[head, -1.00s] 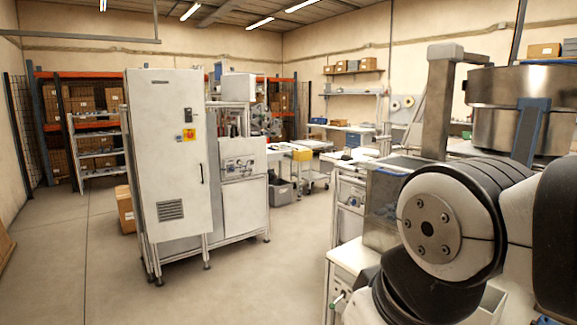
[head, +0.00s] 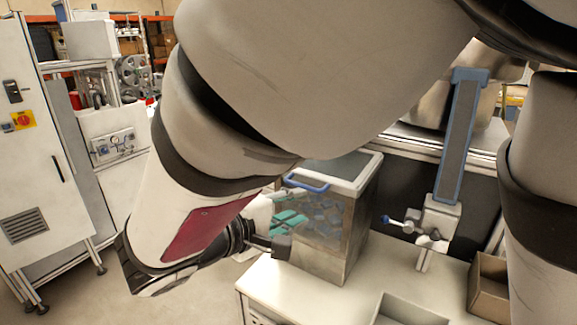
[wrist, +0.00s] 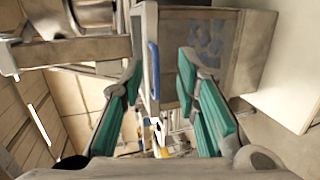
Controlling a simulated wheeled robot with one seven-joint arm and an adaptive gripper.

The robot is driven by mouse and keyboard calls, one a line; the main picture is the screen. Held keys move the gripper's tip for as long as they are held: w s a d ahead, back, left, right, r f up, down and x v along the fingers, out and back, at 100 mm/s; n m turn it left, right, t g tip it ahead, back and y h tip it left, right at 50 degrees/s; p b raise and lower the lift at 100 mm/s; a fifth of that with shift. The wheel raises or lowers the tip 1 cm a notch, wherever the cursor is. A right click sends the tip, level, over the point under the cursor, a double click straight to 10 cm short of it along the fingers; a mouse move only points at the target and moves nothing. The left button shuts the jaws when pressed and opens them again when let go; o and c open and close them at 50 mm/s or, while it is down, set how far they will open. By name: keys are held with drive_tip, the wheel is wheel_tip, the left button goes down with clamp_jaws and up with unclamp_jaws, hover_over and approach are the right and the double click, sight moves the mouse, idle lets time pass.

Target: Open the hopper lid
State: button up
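The hopper (head: 342,235) is a clear-sided box with blue pieces visible inside, standing on a white bench. Its pale-framed lid (head: 350,168) lies shut on top, with a blue handle (head: 306,184) at the front edge. In the wrist view the blue handle (wrist: 153,72) appears upright between the fingers, with the hopper wall (wrist: 225,50) to its right. My gripper (head: 284,222) has teal finger pads and is in front of the hopper, just below the handle in the head view. In the wrist view my gripper (wrist: 160,78) is open, with its fingers apart either side of the handle. I see no clear contact.
The white bench (head: 300,292) carries an open box (head: 405,312) at the front and a brown bin (head: 488,290) at the right. A white cabinet (head: 40,150) stands at the left.

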sight(303, 187)
drive_tip(key=a+n+t, duration=0.1)
drive_tip(key=a+t, duration=0.1)
drive_tip(key=a, duration=0.2)
drive_tip(key=shift+y, duration=0.5)
drive_tip(key=b+x, duration=0.4)
drive_tip(key=x, duration=0.9)
drive_tip(key=shift+w+d, duration=0.15)
drive_tip(key=shift+w, duration=0.05)
clamp_jaws()
